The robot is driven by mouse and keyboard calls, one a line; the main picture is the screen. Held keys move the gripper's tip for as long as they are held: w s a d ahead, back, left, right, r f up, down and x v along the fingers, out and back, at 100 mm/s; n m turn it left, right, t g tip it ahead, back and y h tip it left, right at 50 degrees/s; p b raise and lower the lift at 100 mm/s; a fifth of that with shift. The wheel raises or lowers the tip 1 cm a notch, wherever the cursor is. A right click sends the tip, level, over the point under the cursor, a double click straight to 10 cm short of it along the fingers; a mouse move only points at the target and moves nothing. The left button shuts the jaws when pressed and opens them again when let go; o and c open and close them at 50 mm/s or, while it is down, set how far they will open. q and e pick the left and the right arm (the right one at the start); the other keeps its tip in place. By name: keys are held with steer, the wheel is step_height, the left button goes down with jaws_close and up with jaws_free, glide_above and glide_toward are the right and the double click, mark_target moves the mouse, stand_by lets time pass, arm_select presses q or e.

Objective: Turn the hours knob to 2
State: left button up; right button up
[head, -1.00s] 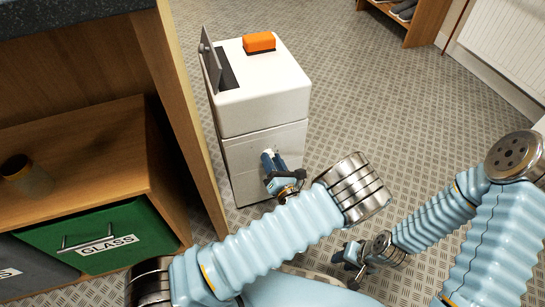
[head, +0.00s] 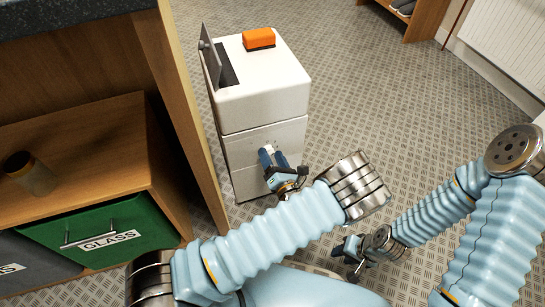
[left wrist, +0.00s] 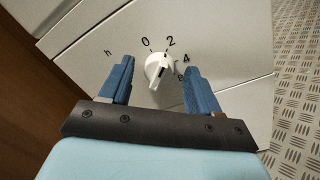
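The hours knob (left wrist: 158,70) is white and round with a raised grip bearing a dark mark. It sits on the pale front of the white appliance (head: 265,100), among the printed marks h, 0, 2, 4 and a partly hidden one. The dark mark is on the knob's lower right part; I cannot tell for sure which number it indicates. My left gripper (left wrist: 158,68) is open, its blue fingers on either side of the knob with gaps showing. It also shows at the appliance's front in the head view (head: 274,158). My right gripper (head: 349,252) is low above the floor, away from the appliance.
A wooden shelf unit with a green GLASS bin (head: 100,238) and a brown jar (head: 28,172) stands left of the appliance. An orange block (head: 259,38) and a raised flap (head: 210,62) are on the appliance's top.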

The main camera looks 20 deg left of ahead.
arm_select(q)
steer(key=v, duration=1.3)
steer(key=shift+s+d+p, duration=0.25)
steer(key=shift+s+p, duration=0.05)
